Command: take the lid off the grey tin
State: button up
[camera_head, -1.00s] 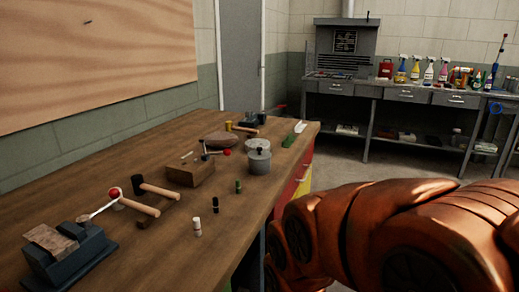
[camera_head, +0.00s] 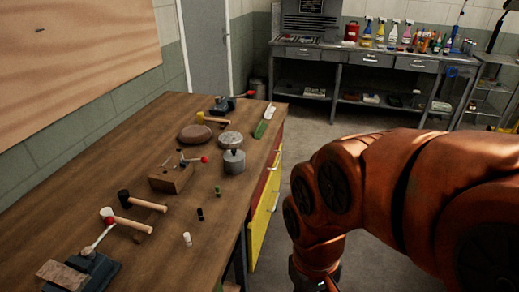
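The grey tin (camera_head: 234,164) stands upright on the wooden workbench (camera_head: 70,185), near its right edge. A grey top with a small dark knob sits on it. Whether this top is a separate lid is hard to tell at this size. A round, flat grey thing (camera_head: 230,139) lies just behind the tin. My orange arm fills the right side and bends down beyond the bench's right edge. My gripper is not in view; the arm runs out at the bottom edge of the picture.
Around the tin are a wooden block (camera_head: 171,178) on the left, a brown round thing (camera_head: 195,134) and a green-handled tool (camera_head: 262,128) behind. Small bottles (camera_head: 187,239) and mallets (camera_head: 141,202) stand or lie nearer. Floor is clear between bench and back shelves (camera_head: 370,65).

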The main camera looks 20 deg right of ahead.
aim_at(232, 156)
jog(key=z, duration=1.15)
jog(key=i, duration=3.2)
jog(key=u, duration=5.45)
